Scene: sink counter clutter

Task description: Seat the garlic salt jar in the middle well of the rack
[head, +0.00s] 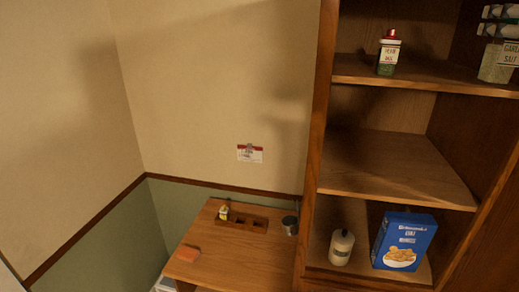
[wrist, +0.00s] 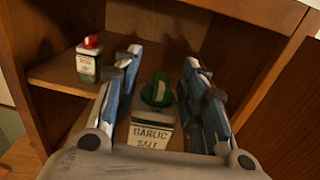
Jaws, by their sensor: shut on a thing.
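The garlic salt jar (head: 495,66) has a clear-to-green body and a label reading GARLIC SALT. It is at the right end of the upper cupboard shelf, at or just above the board; I cannot tell if it touches. In the wrist view the jar (wrist: 151,134) with its green lid is between the fingers. My gripper (head: 490,20) is shut on it; it also shows in the wrist view (wrist: 163,64). The wooden rack (head: 257,230) lies on the low table. A small yellowish bottle (head: 223,212) stands at its left end; the middle and right wells look empty.
A red-capped green-and-white tin (head: 388,54) stands left on the same shelf (head: 440,76). A dark can (head: 290,225) is beside the rack's right end. A blue box (head: 404,240) and white bottle (head: 341,247) are on the bottom shelf. The middle shelf (head: 390,175) is clear.

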